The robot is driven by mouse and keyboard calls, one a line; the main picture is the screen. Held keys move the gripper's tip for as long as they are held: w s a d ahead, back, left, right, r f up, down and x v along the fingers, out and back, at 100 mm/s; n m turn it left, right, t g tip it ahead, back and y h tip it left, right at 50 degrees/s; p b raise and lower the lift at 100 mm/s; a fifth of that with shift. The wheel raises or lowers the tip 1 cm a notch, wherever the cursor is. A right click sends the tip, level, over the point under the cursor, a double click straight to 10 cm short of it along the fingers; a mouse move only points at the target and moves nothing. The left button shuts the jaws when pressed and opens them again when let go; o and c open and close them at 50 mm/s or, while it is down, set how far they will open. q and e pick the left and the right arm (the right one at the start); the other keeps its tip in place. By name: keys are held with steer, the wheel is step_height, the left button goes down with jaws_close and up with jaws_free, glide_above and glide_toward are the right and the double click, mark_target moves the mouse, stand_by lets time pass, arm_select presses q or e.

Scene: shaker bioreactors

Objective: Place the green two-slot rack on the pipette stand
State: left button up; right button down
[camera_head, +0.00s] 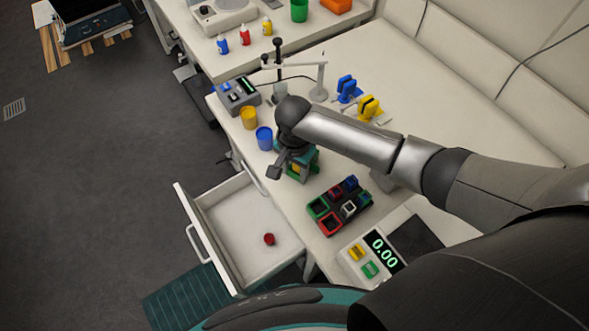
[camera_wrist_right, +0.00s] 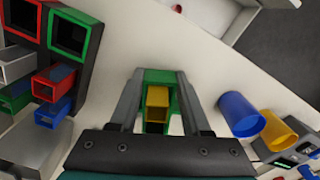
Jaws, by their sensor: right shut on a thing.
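The green two-slot rack (camera_wrist_right: 155,75) is between the fingers of my right gripper (camera_wrist_right: 157,98) in the right wrist view. The gripper is shut on it. A yellow block (camera_wrist_right: 157,97) sits in one of its slots. In the head view the right gripper (camera_head: 296,163) is over the bench, and the rack (camera_head: 313,168) shows partly beneath it, mostly hidden by the wrist. I cannot tell whether the rack touches the bench. A white upright stand (camera_head: 319,92) is farther back; I cannot tell if it is the pipette stand. My left gripper is not in view.
Yellow cup (camera_head: 249,118) and blue cup (camera_head: 264,138) stand left of the gripper. The open drawer (camera_head: 235,222) holds a red object (camera_head: 269,239). Blue (camera_head: 347,88) and yellow (camera_head: 369,107) holders stand behind.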

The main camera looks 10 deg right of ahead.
steer(key=shift+f, duration=0.15)
steer(key=shift+c, duration=1.8)
jaws_free()
step_height(320, 180, up, 12)
steer(key=p, duration=0.2)
steer(key=shift+r, duration=0.2)
